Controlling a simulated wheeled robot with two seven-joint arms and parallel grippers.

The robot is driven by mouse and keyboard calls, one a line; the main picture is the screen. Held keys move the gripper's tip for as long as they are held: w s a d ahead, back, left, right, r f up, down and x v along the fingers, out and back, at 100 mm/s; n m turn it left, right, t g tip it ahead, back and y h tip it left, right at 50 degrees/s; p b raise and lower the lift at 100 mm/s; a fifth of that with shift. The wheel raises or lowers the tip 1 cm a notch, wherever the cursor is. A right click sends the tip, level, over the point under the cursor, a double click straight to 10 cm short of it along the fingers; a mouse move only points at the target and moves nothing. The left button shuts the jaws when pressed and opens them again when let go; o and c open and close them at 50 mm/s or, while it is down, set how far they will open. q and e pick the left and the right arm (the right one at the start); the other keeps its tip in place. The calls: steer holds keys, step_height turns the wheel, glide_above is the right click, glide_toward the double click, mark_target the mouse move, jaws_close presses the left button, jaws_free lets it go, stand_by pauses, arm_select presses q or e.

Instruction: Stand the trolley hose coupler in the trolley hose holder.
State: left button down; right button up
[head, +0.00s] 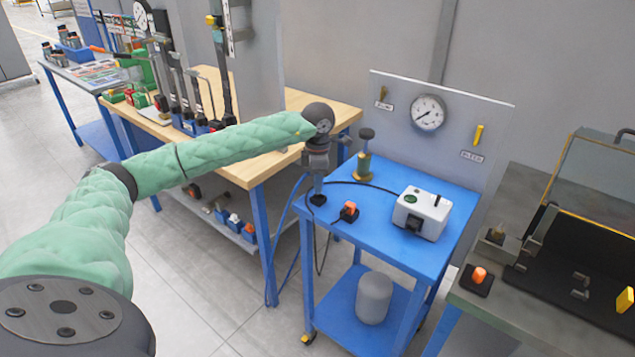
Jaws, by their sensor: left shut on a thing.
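My left gripper (317,163) is above the left edge of the blue trolley's top, pointing down. It is shut on a slim grey piece, which looks like the hose coupler (319,186). The coupler is roughly upright, and a thin black hose runs from near it to the right. Directly below it is a small black block (317,200) on the trolley top, which looks like the hose holder. The coupler's lower end is at or just above this block; I cannot tell whether it is inside. The fingers hide the coupler's upper part. My right gripper is not in view.
The blue trolley (375,232) also carries an orange button on a black base (349,211), a white box (421,213) and a dark-knobbed brass fitting (364,157). A gauge panel (455,125) stands behind. A wooden bench (258,165) is left, a grey bench (490,305) right.

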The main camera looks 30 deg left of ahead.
arm_select(q)
steer(key=shift+f+b, duration=1.2)
steer(key=shift+f, duration=0.35)
stand_by(1.0)
steer(key=shift+r, duration=0.25)
steer(key=shift+r+p, duration=0.5)
steer(key=shift+r, duration=0.7)
steer(key=shift+b, duration=0.7)
stand_by(2.0)
steer(key=shift+f+b, duration=0.65)
steer(key=shift+f, duration=0.2)
stand_by(0.4)
